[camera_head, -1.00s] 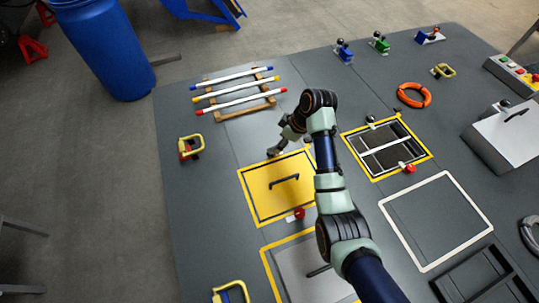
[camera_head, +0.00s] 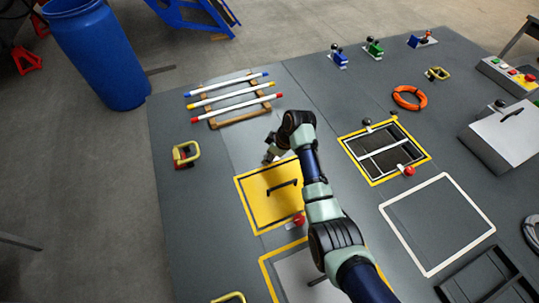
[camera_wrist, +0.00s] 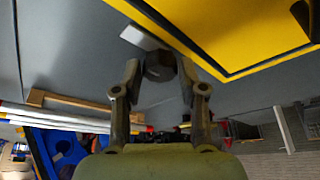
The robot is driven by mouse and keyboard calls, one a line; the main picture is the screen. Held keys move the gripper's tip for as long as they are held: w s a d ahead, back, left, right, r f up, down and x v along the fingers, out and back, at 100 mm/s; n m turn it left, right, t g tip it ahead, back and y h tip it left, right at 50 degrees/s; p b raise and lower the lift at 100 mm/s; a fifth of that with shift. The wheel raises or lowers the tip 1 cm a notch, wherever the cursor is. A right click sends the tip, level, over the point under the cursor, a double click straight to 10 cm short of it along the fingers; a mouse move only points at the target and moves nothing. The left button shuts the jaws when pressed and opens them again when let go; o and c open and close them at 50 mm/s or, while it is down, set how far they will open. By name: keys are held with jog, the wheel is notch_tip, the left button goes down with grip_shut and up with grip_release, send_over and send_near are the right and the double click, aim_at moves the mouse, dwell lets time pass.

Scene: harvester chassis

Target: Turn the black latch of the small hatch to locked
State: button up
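The small hatch is a yellow panel with a black handle (camera_head: 282,187), framed by a yellow border; the panel (camera_head: 255,205) lies flat in the grey deck. It fills the upper right of the wrist view (camera_wrist: 235,25). The black latch (camera_wrist: 160,66) shows in the wrist view as a dark knob beside the hatch border, with a pale plate (camera_wrist: 140,38) next to it. My gripper (camera_wrist: 160,72) is open, one finger on each side of the knob, with narrow gaps. In the head view, my gripper (camera_head: 268,158) is at the hatch's far edge and hides the latch.
A red knob (camera_head: 299,220) sits at the hatch's near edge. A wooden rack with coloured-tip rods (camera_head: 235,98) lies beyond the hatch. A yellow handle (camera_head: 184,154) stands to the left. A grated opening (camera_head: 385,150) is to the right, across my arm.

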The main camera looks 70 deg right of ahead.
jog(key=c, duration=0.6)
jog(key=shift+r, duration=0.1)
jog(key=shift+p, duration=0.4)
jog(key=m+p, duration=0.1)
jog(key=m+h+p, duration=0.1)
jog(key=p, duration=0.1)
jog(key=shift+a+r+m, duration=0.15)
jog(key=shift+r+m, duration=0.05)
jog(key=shift+m, duration=0.2)
jog(key=m+p, duration=0.2)
jog(key=m+g+h+p, duration=0.1)
jog(key=m+p, duration=0.1)
jog(key=shift+f+m+h, duration=0.1)
jog(key=shift+m+h, duration=0.2)
jog(key=m+p, duration=0.1)
jog(key=m, duration=0.1)
jog(key=m+g+h, duration=0.1)
jog(key=m, duration=0.2)
jog(key=shift+w+a+f+g+p, duration=0.1)
jog(key=shift+w+f+g+p, duration=0.1)
jog(key=shift+g+p, duration=0.15)
jog(key=m+g, duration=0.1)
jog(key=m, duration=0.1)
jog(key=m+h+b, duration=0.1)
jog(key=m, duration=0.2)
jog(key=shift+g, duration=0.35)
jog(key=shift+m, duration=0.4)
